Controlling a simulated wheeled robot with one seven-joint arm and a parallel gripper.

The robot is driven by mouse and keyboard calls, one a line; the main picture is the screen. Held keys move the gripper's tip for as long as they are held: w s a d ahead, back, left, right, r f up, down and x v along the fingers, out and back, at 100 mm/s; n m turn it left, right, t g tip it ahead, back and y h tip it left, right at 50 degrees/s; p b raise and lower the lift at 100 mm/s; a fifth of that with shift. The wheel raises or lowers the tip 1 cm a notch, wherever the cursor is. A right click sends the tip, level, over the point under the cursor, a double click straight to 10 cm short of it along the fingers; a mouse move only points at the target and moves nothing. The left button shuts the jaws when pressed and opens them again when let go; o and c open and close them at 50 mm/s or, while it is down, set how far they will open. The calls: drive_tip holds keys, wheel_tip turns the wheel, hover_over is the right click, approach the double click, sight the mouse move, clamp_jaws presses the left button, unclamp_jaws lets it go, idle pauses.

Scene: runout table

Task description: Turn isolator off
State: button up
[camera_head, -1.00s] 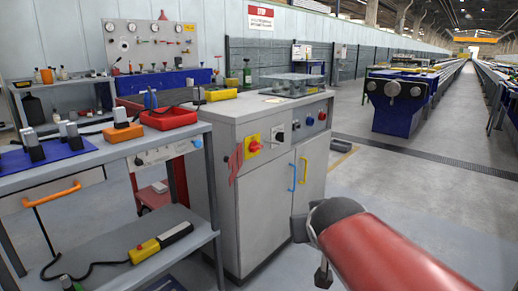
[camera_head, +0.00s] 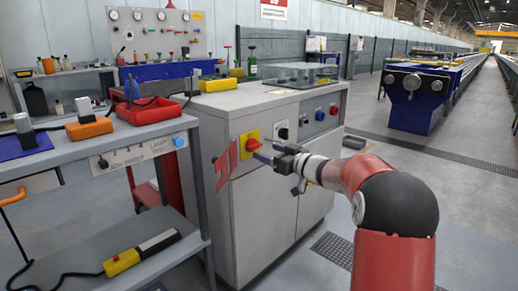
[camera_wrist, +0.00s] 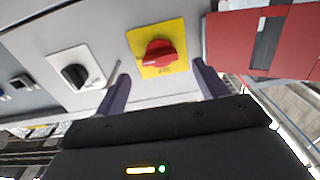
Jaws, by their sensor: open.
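The isolator is a red rotary knob (camera_head: 252,145) on a yellow square plate (camera_head: 241,149), on the front of the grey cabinet. In the wrist view the red knob (camera_wrist: 159,53) and its yellow plate (camera_wrist: 180,32) lie ahead, between my two fingers. My gripper (camera_head: 262,149) reaches in from the right, with its fingertips close to the knob. In the wrist view my gripper (camera_wrist: 157,75) is open, one finger on each side of the knob's line. I cannot tell whether a finger touches it.
A black knob on a white plate (camera_wrist: 75,74) is beside the isolator. A red tag (camera_head: 226,160) hangs by the plate's other side. The cabinet (camera_head: 270,215) also bears blue and red buttons. A workbench (camera_head: 110,150) stands close at left; open floor lies right.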

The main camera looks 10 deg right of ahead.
sight(257, 148)
drive_tip(key=x, duration=0.5)
drive_tip(key=shift+w+a, duration=0.1)
drive_tip(key=c, duration=1)
